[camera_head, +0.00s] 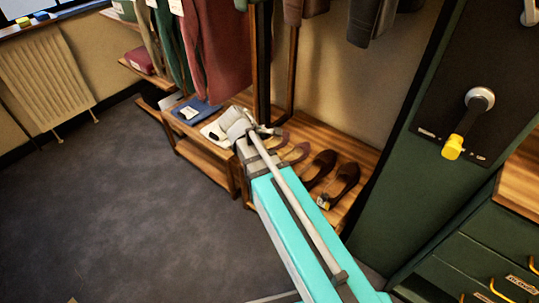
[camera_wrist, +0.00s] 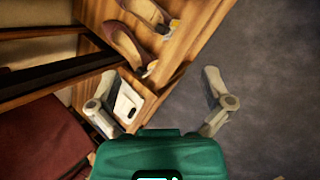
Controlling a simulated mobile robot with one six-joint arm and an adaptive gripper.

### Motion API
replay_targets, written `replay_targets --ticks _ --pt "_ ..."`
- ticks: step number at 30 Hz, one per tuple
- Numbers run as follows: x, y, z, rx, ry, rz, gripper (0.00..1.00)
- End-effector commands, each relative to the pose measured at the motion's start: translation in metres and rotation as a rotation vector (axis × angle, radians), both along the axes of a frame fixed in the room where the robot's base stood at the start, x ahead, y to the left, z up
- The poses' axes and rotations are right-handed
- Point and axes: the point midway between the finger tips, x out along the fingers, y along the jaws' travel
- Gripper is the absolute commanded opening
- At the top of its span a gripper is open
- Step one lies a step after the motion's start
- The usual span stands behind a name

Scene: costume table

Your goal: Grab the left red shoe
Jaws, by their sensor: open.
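A pair of dark red flat shoes stands on the wooden bench. The wrist view shows one dark red shoe (camera_wrist: 124,45) whole near the top and another shoe (camera_wrist: 148,11) cut by the top edge. My gripper (camera_wrist: 160,78) is open and empty, its fingers wide apart. In the head view my gripper (camera_head: 258,130) is above the bench, at the left of the red shoes. No finger visibly touches a shoe.
Folded white (camera_head: 216,130) and blue (camera_head: 196,111) clothes lie to the left. Clothes (camera_head: 215,45) hang above, beside a dark post (camera_head: 263,70). The grey floor is clear in front.

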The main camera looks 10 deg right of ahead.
Motion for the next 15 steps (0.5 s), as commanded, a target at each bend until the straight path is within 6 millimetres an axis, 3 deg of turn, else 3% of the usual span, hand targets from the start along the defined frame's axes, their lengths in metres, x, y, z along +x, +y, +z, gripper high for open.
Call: replay_targets --ticks 1,15 --pt "0.006 0.003 -0.018 -0.027 0.008 0.036 1.00" --pt "0.045 0.027 -0.082 -0.311 0.110 0.358 1.00"
